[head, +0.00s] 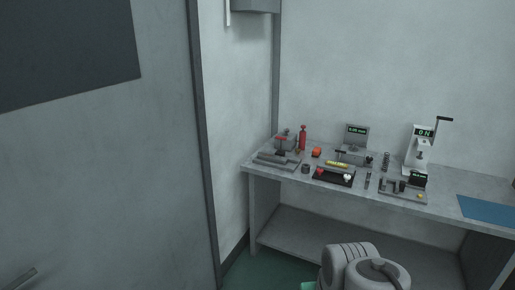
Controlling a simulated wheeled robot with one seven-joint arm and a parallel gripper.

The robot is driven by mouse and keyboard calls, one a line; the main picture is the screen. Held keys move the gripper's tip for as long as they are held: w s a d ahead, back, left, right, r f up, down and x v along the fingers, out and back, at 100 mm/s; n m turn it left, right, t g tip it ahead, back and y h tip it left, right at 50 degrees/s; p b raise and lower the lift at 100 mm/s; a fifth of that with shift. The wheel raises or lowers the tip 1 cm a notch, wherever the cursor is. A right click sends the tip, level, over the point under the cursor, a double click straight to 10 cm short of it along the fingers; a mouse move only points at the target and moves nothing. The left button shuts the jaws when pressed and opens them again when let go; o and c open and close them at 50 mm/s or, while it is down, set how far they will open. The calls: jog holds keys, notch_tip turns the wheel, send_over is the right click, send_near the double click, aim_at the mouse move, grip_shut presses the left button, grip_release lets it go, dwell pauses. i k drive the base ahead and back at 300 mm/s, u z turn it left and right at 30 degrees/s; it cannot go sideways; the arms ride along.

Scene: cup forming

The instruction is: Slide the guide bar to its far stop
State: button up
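I cannot tell for certain which part is the guide bar; the fixtures on the workbench (345,198) are small and far away. A low grey fixture with a red-topped part (280,152) stands at the bench's left end. A grey fixture plate (403,192) with a dark block and a yellow knob lies near the front edge, right of centre. My gripper is not in view; only rounded pale parts of my own body show at the bottom, in front of the bench.
A white press with a crank (419,150) and a gauge with a green display (356,133) stand at the back. A blue mat (488,209) lies right. A grey panel (150,180) fills the left.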

aim_at(263, 156)
jog(key=z, duration=0.25)
jog(key=i, duration=1.75)
jog(key=u, duration=0.8)
jog(key=i, duration=1.1)
jog(key=u, duration=0.85)
